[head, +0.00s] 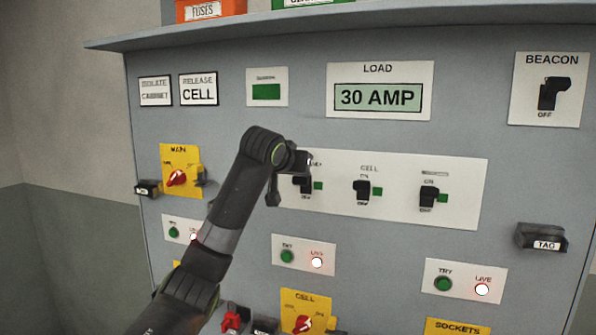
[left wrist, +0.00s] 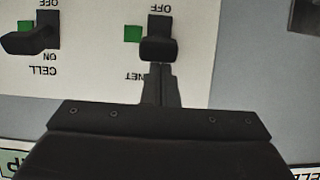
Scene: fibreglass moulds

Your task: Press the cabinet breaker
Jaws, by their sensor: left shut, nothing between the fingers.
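The cabinet breaker (head: 303,185) is the leftmost of three black toggles on a white panel. Its label is mostly hidden behind my left gripper (head: 304,163), with OFF readable below it. In the left wrist view, which is upside down, the breaker (left wrist: 159,46) sits straight ahead of my gripper's fingertips (left wrist: 160,88), with "NET" of its label showing beside them. The gripper is shut with nothing held. Its tips appear just at the ON side of the toggle; I cannot tell whether they touch. My right gripper is not in view.
The CELL breaker (head: 362,191) and a third breaker (head: 429,194) stand to the right on the same panel. A yellow rotary switch (head: 178,180) is left of my arm. A TAG holder (head: 540,238) and the beacon switch (head: 552,94) protrude on the right. A shelf edge (head: 340,22) overhangs above.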

